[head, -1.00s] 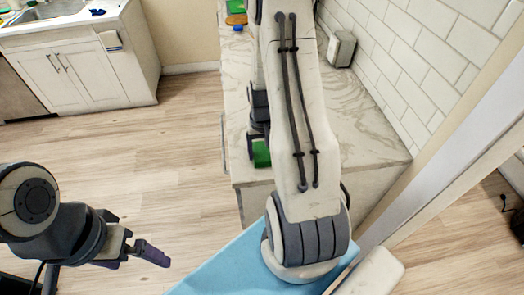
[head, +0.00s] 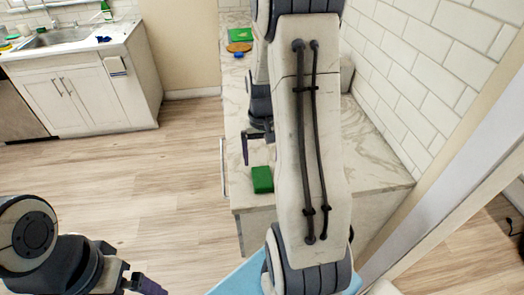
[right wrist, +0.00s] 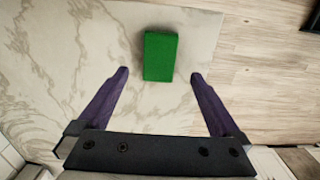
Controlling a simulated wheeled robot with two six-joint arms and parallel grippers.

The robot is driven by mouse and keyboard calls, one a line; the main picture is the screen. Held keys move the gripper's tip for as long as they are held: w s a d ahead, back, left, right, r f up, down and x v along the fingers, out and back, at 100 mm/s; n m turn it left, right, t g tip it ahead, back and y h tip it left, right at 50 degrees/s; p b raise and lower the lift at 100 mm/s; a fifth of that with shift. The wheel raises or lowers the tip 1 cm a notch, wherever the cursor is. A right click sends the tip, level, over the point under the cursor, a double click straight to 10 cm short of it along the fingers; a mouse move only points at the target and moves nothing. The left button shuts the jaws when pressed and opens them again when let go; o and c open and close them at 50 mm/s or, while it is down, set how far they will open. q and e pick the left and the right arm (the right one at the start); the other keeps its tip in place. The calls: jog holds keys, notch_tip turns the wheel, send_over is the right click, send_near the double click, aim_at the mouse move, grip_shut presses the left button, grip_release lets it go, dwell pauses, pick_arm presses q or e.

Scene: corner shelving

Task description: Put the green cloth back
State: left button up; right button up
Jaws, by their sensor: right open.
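The green cloth (head: 262,179) is a small folded block lying on the marble counter near its front end. It also shows in the right wrist view (right wrist: 160,56), just beyond and between the fingertips. My right gripper (head: 256,163) is open and empty behind the cloth in the head view, apart from it; its purple fingers show spread in the right wrist view (right wrist: 160,74). My left gripper (head: 146,285) is low at the left, over the floor, partly cut off by the bottom edge. Whether it is open cannot be told.
The marble counter (head: 238,110) runs along the tiled wall. A green item (head: 241,34) and an orange-brown item (head: 239,47) lie at its far end. A sink cabinet (head: 84,95) stands at the far left. Wood floor (head: 160,180) is open between them.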

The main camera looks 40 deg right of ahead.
aim_at(263, 178)
jog(key=shift+r, duration=1.5)
jog(key=shift+f, duration=0.1)
jog(key=f+p, duration=0.1)
jog(key=f, duration=1.1)
jog(key=shift+s+a+p, duration=0.1)
jog(key=shift+s+p, duration=0.1)
jog(key=shift+p, duration=0.2)
jog(key=shift+w+r, duration=0.15)
jog(key=shift+r, duration=0.2)
jog(key=shift+r+b, duration=0.45)
jog(key=shift+r, duration=0.8)
jog(key=shift+f, duration=0.15)
